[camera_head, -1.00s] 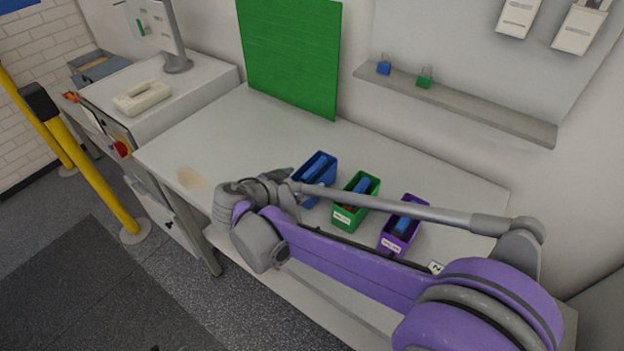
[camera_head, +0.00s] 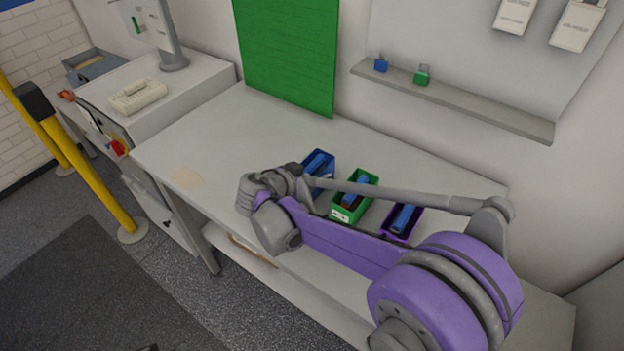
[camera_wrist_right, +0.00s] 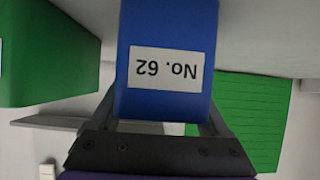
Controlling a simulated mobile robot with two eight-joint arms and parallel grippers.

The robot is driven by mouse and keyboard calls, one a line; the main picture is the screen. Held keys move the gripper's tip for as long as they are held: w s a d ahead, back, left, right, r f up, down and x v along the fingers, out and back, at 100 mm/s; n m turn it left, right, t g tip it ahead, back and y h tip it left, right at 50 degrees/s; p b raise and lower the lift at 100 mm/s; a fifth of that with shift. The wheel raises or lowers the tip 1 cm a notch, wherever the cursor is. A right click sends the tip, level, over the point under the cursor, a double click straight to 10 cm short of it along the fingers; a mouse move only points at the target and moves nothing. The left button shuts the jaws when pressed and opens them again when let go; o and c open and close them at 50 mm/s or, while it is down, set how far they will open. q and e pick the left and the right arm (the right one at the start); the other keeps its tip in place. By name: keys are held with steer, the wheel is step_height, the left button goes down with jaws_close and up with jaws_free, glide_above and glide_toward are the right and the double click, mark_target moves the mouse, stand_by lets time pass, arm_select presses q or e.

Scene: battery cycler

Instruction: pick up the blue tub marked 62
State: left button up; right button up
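The blue tub marked 62 (camera_head: 320,166) stands on the bench in the head view, leftmost of three tubs, with a blue item inside. My right gripper (camera_head: 298,182) is at its near left side, and the arm hides the tub's lower front. In the right wrist view the tub (camera_wrist_right: 168,35) fills the top middle, its "No. 62" label upside down. The fingers (camera_wrist_right: 163,118) are wide apart at either side of it; their tips are partly hidden, and I see no clear grip. My left gripper is not in view.
A green tub (camera_head: 338,208) stands just right of the blue one, and a purple tub (camera_head: 389,233) beyond it, partly behind my right arm. A shelf (camera_head: 450,98) with two small padlocks and a green panel (camera_head: 288,55) are behind. The bench's left part is clear.

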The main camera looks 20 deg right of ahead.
jaws_close()
